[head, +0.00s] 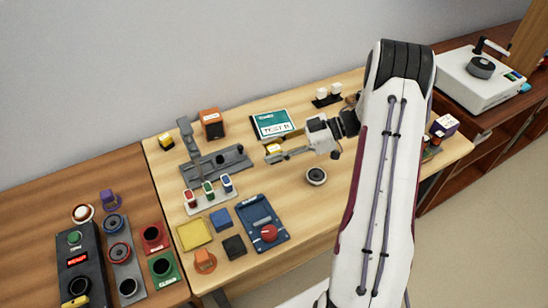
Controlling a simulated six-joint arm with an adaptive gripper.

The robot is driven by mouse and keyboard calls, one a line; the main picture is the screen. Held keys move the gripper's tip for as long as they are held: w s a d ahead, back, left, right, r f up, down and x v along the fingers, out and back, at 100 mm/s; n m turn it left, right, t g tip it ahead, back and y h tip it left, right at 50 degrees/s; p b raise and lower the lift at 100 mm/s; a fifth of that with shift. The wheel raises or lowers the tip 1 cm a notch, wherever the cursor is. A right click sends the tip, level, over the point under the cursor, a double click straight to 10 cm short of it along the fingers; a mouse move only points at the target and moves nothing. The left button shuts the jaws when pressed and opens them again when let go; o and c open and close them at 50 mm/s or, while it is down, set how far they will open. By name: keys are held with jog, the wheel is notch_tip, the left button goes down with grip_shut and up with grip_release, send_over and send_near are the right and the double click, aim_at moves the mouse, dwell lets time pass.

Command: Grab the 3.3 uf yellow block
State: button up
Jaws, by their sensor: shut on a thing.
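A small yellow block (274,149) is at the fingertips of my gripper (279,153), which reaches in from the right over the middle of the light wood table. The gripper is shut on this block. Another small yellow block (167,141) stands at the table's back left, apart from the gripper. Any print on the two blocks is too small to read. The gripper's fingers partly cover the held block, and I cannot tell whether it touches the table.
A grey fixture (218,167) stands left of the gripper, with an orange box (212,123) behind it. A teal booklet (271,124) lies behind the gripper. A round speaker (316,176) lies in front. A blue meter (262,220) and several coloured pieces fill the front left.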

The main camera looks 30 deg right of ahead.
jog(key=shift+r, duration=1.3)
jog(key=shift+a, duration=0.1)
